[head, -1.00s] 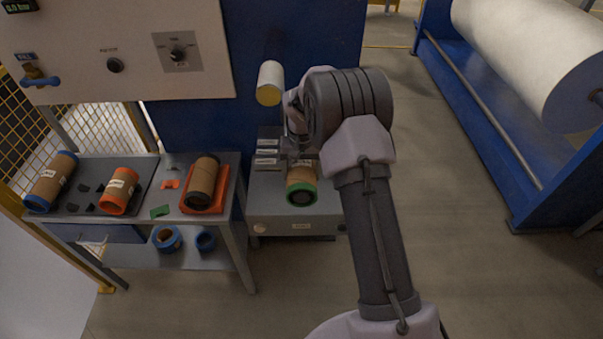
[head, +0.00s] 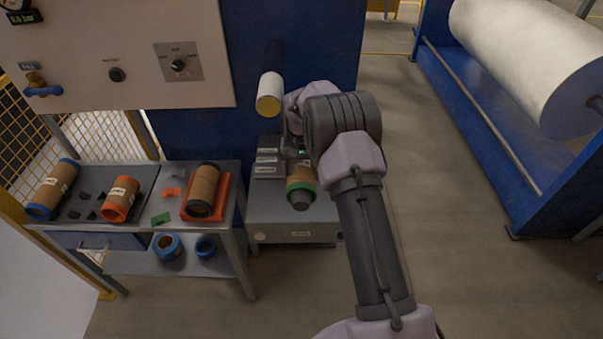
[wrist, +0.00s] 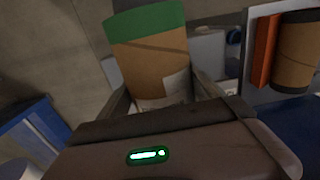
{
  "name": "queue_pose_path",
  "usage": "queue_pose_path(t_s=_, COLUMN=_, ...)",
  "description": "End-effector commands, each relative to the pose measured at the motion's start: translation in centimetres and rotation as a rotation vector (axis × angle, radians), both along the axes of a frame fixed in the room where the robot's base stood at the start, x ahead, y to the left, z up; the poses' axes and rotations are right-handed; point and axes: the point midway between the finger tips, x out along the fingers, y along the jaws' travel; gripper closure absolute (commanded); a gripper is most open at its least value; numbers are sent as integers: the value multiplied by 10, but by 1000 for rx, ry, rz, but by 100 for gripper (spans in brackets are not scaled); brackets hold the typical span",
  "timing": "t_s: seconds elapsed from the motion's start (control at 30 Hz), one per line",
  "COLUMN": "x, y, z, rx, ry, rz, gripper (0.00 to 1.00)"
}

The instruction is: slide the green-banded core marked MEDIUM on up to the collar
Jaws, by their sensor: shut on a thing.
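The green-banded core (head: 301,169) is a brown tube with a green band at its near end, over the grey machine bed in the head view. A dark grey tapered end (head: 303,200) sticks out of the banded end. In the wrist view the core (wrist: 150,60) stands between my fingers, its green band (wrist: 145,23) at the top and a pale label partly showing. My gripper (head: 297,153) is shut on the core from its far side. The collar cannot be made out, and my wrist covers part of the core.
A white cylinder with a yellow end (head: 270,94) juts out above, close to my wrist. A table at left holds a blue-banded core (head: 54,187), an orange core (head: 120,198) and a black-banded core (head: 204,185) on an orange cradle. A large white roll (head: 530,55) stands right.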

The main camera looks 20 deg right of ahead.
Motion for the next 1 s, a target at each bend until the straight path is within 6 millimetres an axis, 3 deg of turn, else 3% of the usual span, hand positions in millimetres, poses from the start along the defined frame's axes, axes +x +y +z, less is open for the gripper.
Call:
queue_pose_path(t_s=0.5, x=26, y=-6, z=0, rx=0, ry=0, rz=2, gripper=81)
queue_pose_path(t_s=0.8, x=29, y=-6, z=0, rx=0, ry=-1, rz=3, gripper=81)
queue_pose_path(t_s=0.83, x=29, y=-6, z=0, rx=-1, ry=-2, rz=3, gripper=22)
queue_pose_path(t_s=0.93, x=29, y=-6, z=0, rx=0, ry=-1, rz=3, gripper=3)
queue_pose_path(t_s=1.0, x=28, y=-6, z=0, rx=0, ry=-1, rz=3, gripper=0)
